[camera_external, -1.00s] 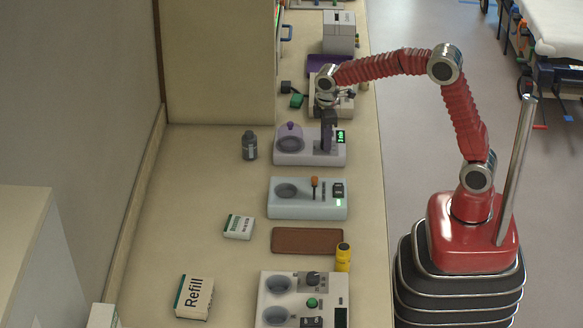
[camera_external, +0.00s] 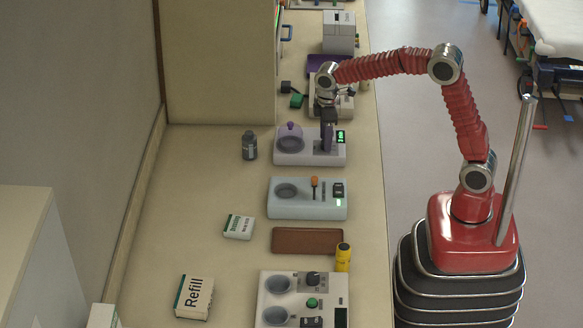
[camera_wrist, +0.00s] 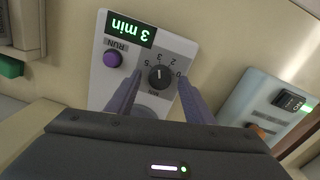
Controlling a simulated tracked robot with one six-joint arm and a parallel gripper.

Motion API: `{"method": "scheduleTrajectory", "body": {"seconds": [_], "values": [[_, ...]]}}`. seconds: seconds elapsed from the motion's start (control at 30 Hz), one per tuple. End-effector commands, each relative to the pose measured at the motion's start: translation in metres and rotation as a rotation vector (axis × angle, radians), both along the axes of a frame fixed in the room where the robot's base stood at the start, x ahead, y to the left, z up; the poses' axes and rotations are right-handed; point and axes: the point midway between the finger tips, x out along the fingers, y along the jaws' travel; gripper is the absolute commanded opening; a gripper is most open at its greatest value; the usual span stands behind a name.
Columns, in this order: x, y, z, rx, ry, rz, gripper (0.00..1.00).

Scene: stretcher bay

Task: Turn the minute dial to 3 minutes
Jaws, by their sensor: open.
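The minute dial (camera_wrist: 159,77) is a round dark knob on a pale machine (camera_wrist: 187,47), ringed by numbers, with the "MIN" label beside it. Its light mark points toward the 3. The lit green display (camera_wrist: 131,29) reads "3 min", upside down in the wrist view. My gripper (camera_wrist: 154,80) is open, with one purple-grey finger on each side of the dial; I cannot tell if either touches it. In the external view my gripper (camera_external: 327,147) points down over the right part of the machine (camera_external: 290,159), hiding the dial there.
A pale blue machine (camera_external: 300,209) with an orange-topped lever stands nearer the camera. A dark bottle (camera_external: 249,146) stands to the left. The counter's left side is mostly clear.

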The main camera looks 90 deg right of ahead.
Motion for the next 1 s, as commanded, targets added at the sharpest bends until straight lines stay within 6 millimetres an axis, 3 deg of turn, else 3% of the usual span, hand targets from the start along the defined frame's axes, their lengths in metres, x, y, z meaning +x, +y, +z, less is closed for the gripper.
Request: {"method": "scheduleTrajectory", "body": {"seconds": [0.7,1.0], "values": [[0.0,0.005,0.114,-0.001,-0.001,0.001,0.47],[-0.001,0.006,0.129,0.0,0.0,0.001,0.47]]}}
